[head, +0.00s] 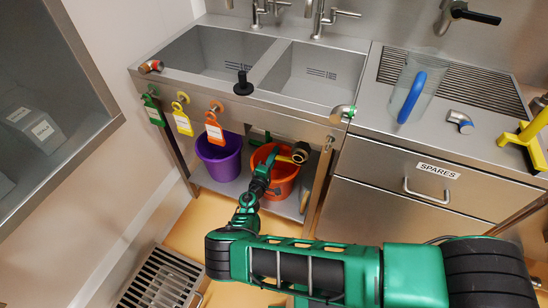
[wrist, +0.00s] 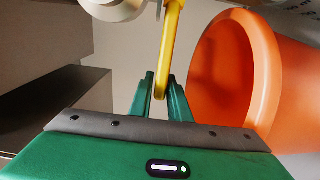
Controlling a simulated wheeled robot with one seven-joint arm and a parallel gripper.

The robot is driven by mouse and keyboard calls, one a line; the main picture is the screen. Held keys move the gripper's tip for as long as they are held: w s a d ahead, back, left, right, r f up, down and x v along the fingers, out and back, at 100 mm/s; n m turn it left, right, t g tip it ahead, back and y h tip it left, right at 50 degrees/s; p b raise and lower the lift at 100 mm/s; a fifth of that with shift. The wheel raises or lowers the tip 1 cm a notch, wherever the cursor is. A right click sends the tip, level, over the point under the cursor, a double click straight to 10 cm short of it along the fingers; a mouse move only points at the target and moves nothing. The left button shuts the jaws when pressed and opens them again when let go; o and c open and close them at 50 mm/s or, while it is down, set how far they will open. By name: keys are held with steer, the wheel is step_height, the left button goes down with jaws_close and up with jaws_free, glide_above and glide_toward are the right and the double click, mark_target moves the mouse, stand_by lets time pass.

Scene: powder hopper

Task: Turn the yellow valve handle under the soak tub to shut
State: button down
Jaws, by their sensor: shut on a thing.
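The yellow valve handle (head: 287,159) is under the right basin (head: 318,75) of the steel sink unit, beside a dark and brass-coloured valve body (head: 301,151). In the head view the handle reaches left from the valve body. My gripper (head: 268,160) comes up from below and meets the handle's left end. In the wrist view the handle (wrist: 171,45) runs down between the two green fingers of my gripper (wrist: 160,82), which are shut on its lower end. The top of the handle leaves the wrist frame.
An orange bucket (head: 284,187) stands below and behind the valve, close to my gripper; it also fills the right of the wrist view (wrist: 262,70). A purple bucket (head: 220,160) stands to its left. Tags hang along the sink front. A drawer unit (head: 410,205) stands right.

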steer(key=shift+w+d+f, duration=0.3)
steer(key=shift+w+d, duration=0.2)
steer(key=shift+w, duration=0.15)
steer(key=c, duration=1.7)
jaws_free()
steer(key=shift+a+r, duration=0.1)
steer(key=shift+r, duration=0.05)
steer(key=v, duration=0.9)
steer(key=shift+a+r, duration=0.1)
steer(key=shift+r, duration=0.05)
